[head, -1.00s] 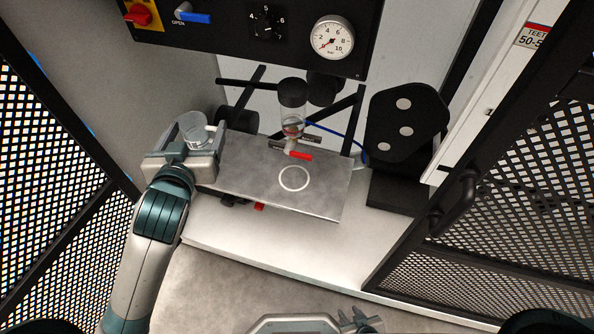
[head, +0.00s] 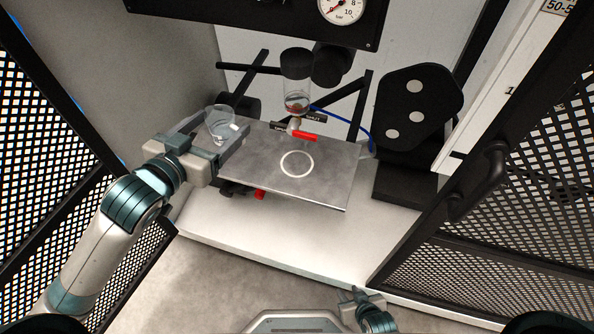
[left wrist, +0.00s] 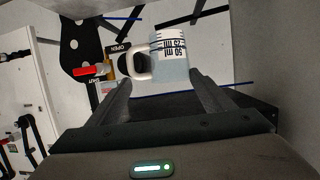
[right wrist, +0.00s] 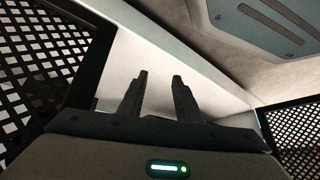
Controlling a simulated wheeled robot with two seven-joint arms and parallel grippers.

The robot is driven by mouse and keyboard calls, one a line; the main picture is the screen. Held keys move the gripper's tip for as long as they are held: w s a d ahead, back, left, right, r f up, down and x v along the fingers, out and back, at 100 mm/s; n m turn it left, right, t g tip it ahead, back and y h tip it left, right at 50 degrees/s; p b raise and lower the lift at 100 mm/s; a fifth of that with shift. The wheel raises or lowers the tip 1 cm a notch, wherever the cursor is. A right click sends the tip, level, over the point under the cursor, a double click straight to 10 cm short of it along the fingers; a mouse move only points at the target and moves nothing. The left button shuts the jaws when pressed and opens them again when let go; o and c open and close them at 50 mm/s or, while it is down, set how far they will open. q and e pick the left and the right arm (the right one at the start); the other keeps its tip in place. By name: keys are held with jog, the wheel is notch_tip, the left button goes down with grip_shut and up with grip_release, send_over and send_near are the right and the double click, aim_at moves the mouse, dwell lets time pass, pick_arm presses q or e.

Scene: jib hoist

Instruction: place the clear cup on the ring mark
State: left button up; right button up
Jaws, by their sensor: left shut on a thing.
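The clear cup (head: 221,121) is a see-through beaker, upright at the left end of the grey metal shelf (head: 325,189). In the left wrist view the cup (left wrist: 171,66) shows a handle and black "50 ml" print. My left gripper (head: 213,139) is shut on it, one finger on each side. Whether the cup's base touches the shelf is hard to tell. The white ring mark (head: 297,151) lies bare on the shelf, right of the cup. My right gripper (right wrist: 158,78) is open and empty; in the head view it is low at bottom centre, away from the shelf.
A clear vessel (head: 296,100) with a red-handled valve (head: 305,136) hangs behind the ring mark. A black plate with grey discs (head: 420,100) stands to the right. Black mesh panels (head: 530,200) flank both sides. The shelf between cup and ring is clear.

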pick_arm(q)
jog(key=s+d+f+m+g+h+b, duration=0.1)
jog(key=s+f+m+g+h+b, duration=0.3)
jog(key=s+f+b, duration=0.3)
notch_tip(320, 180, down, 4)
jog(key=m+h+b, duration=0.1)
jog(key=b, duration=0.3)
jog(key=shift+s+m+h, duration=0.3)
jog(key=shift+s, duration=0.1)
pick_arm(e)
notch_tip(320, 180, up, 13)
jog(key=shift+s+a+y, duration=0.2)
jog(key=shift+s+y, duration=0.1)
jog(key=shift+s, duration=0.15)
pick_arm(q)
jog(key=shift+w+d+f, duration=0.1)
jog(key=w+d, duration=1.1)
jog(key=d, duration=0.2)
jog(key=shift+d, duration=0.4)
pick_arm(e)
jog(key=shift+d, duration=0.15)
pick_arm(q)
jog(key=shift+f, duration=0.1)
pick_arm(e)
jog(key=shift+f, duration=0.1)
